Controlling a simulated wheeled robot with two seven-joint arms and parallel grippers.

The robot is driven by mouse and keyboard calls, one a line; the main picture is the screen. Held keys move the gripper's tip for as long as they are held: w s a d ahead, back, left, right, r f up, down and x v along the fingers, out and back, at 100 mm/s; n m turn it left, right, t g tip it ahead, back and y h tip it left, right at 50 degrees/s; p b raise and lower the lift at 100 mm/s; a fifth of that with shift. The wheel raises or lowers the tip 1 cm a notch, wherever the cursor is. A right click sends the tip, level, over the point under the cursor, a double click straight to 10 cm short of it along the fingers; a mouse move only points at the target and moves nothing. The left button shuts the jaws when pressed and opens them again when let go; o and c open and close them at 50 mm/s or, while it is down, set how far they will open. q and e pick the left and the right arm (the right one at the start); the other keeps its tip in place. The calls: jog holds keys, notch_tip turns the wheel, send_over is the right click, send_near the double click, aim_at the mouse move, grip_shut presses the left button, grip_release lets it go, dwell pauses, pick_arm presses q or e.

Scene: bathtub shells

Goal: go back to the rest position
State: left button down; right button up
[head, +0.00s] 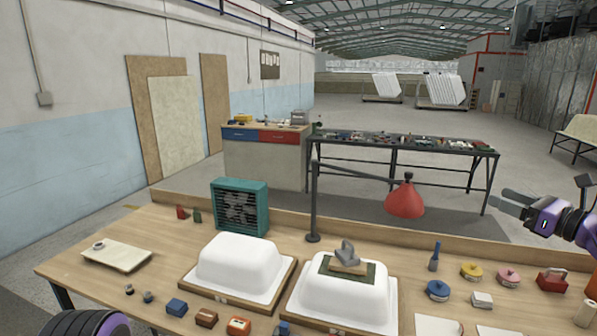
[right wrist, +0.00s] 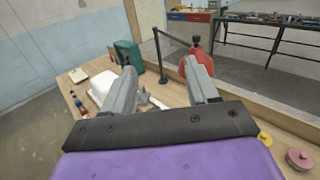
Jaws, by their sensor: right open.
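My right gripper (head: 512,201) is at the right of the head view, raised over the back right part of the workbench (head: 140,225). In the right wrist view its two grey fingers (right wrist: 160,80) are apart with nothing held between them. It is clear of the objects on the bench. My left gripper does not show; only a dark rounded part of mine is at the lower left of the head view.
Two white tub shells (head: 240,262) (head: 345,300) stand on wooden bases. The right one carries a sander-like tool (head: 347,257) on a green sheet. A red lamp (head: 404,199) and a teal fan heater (head: 240,207) stand behind. Small tins, blocks and a red box (head: 552,280) lie right.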

jog(key=w+a+f+n+g+h+b, duration=0.1)
jog(key=w+a+f+n+h+b, duration=0.2)
jog(key=a+f, duration=0.45)
jog(key=w+a+f+n+g+h, duration=0.1)
jog(key=a+f+n+h, duration=0.3)
jog(key=f, duration=0.6)
jog(key=s+a+f+n+g+h+b, duration=0.1)
jog(key=s+a+f+n+g+b, duration=0.2)
jog(key=f, duration=0.7)
jog(key=s+a+f+n+h, duration=0.1)
jog(key=s+a+f+n, duration=0.3)
jog(key=f, duration=0.6)
pick_arm(q)
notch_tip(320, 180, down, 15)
jog(key=b, duration=0.8)
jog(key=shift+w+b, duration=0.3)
jog(key=shift+b, duration=0.1)
pick_arm(e)
jog(key=s+a+f+n+g+h, duration=0.1)
jog(key=s+f+n+g, duration=0.3)
jog(key=s+f, duration=1)
jog(key=s+a+f+n+g+h, duration=0.1)
jog(key=s+f+n+g, duration=0.3)
jog(key=s+f, duration=1)
jog(key=s+n, duration=0.1)
jog(key=s, duration=0.7)
jog(key=shift+s+f+n, duration=0.25)
jog(key=shift+s+n, duration=0.1)
jog(key=shift+n, duration=0.05)
